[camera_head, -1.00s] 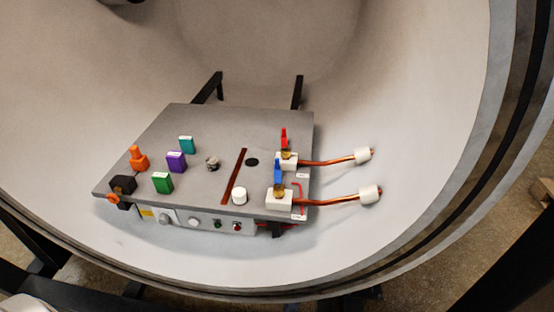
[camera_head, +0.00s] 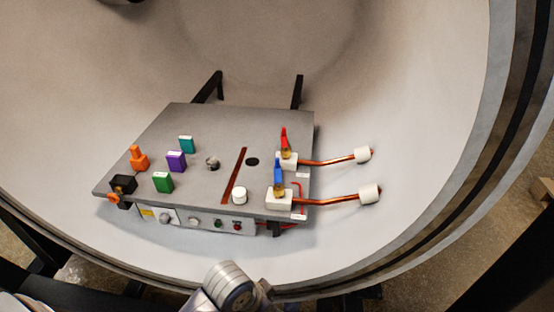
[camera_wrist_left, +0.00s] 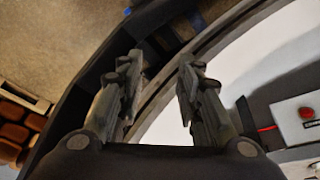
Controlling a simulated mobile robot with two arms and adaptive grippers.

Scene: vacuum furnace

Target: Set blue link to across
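The blue link (camera_head: 278,174) is the blue handle on a brass stem and white block near the panel's front right corner. It appears to stand upright, with a copper pipe leading right from its block. My left gripper (camera_wrist_left: 158,82) is open and empty in the left wrist view, over the chamber's rim. The panel box with a red button (camera_wrist_left: 306,112) shows at that view's right edge, apart from the fingers. The blue link is not visible there. A grey arm link of mine (camera_head: 230,288) shows at the bottom of the head view. My right gripper is not in view.
A similar red handle (camera_head: 284,138) stands just behind the blue one. The panel (camera_head: 200,125) also bears a white knob (camera_head: 239,196), green (camera_head: 162,183), purple (camera_head: 176,161) and teal (camera_head: 187,144) blocks, and an orange piece (camera_head: 138,158). The curved chamber wall surrounds it.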

